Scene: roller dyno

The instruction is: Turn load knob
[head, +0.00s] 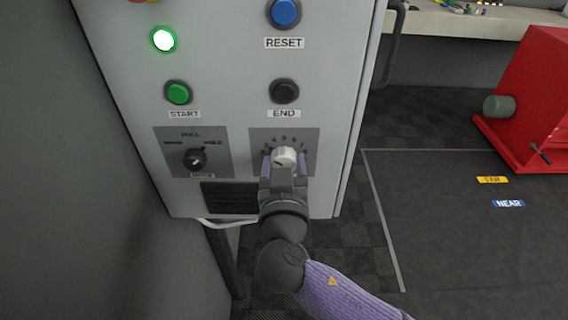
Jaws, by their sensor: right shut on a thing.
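The load knob (285,154) is pale and round, set in a grey plate with a numbered dial (312,137) on the lower right of the control cabinet (225,90). My right gripper (285,164) comes up from below and is shut on the knob, one finger on each side. The gripper hides the lower part of the dial, and I cannot read the knob's setting. My left gripper is not in view.
Left of the load knob is a black selector knob (196,159) marked PULL and HOLD. Above are a green START button (178,93), a black END button (284,91), a blue RESET button (285,12) and a lit green lamp (163,40). A red machine (535,100) stands at right.

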